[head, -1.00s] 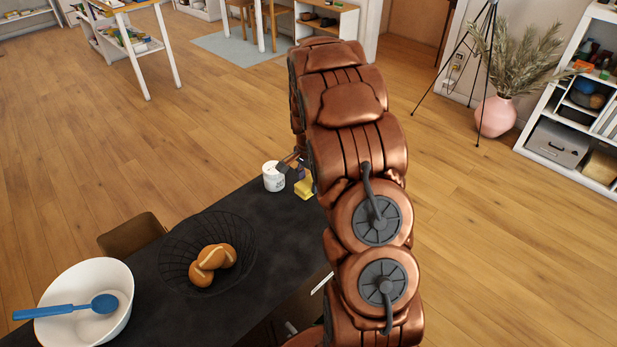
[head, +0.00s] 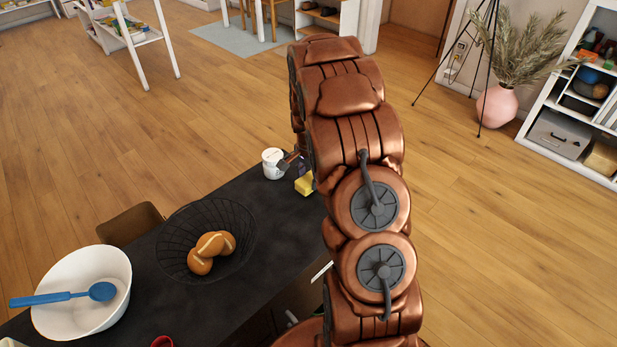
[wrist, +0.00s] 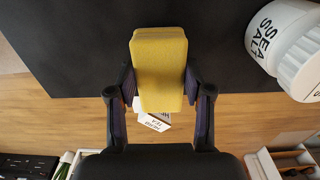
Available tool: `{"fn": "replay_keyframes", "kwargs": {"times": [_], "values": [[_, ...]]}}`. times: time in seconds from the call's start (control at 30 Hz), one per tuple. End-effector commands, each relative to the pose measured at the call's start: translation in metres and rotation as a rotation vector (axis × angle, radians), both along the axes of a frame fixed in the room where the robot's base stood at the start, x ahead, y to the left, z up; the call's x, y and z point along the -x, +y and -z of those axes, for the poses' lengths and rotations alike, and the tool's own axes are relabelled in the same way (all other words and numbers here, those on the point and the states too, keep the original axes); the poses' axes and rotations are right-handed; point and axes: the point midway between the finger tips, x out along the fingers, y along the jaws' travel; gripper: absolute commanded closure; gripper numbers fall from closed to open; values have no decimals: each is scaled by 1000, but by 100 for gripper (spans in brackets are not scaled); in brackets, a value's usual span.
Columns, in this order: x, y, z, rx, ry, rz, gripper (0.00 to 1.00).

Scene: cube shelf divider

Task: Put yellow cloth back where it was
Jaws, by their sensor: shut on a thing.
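The yellow cloth (wrist: 159,70) is a thick folded block held between the two fingers of my gripper (wrist: 160,98) in the wrist view. Dark counter surface lies behind its upper part and wood floor behind its lower part. In the head view the cloth (head: 304,185) shows at the far end of the black counter (head: 215,297), close to its edge. My arm hides part of the gripper there. Whether the cloth touches the counter cannot be told.
A white sea salt jar (wrist: 287,45) stands close to the right of the cloth in the wrist view. On the counter are a black wire basket (head: 172,244) with bread and a white bowl (head: 60,318) with a blue spoon. A brown chair (head: 131,224) is beside the counter.

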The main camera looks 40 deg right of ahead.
Motion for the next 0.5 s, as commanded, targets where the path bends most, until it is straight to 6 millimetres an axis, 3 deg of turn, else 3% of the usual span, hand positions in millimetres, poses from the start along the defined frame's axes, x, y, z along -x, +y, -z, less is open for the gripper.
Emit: {"fn": "replay_keyframes", "kwargs": {"times": [0.5], "values": [[0,0,7,0,0,0,99]]}}
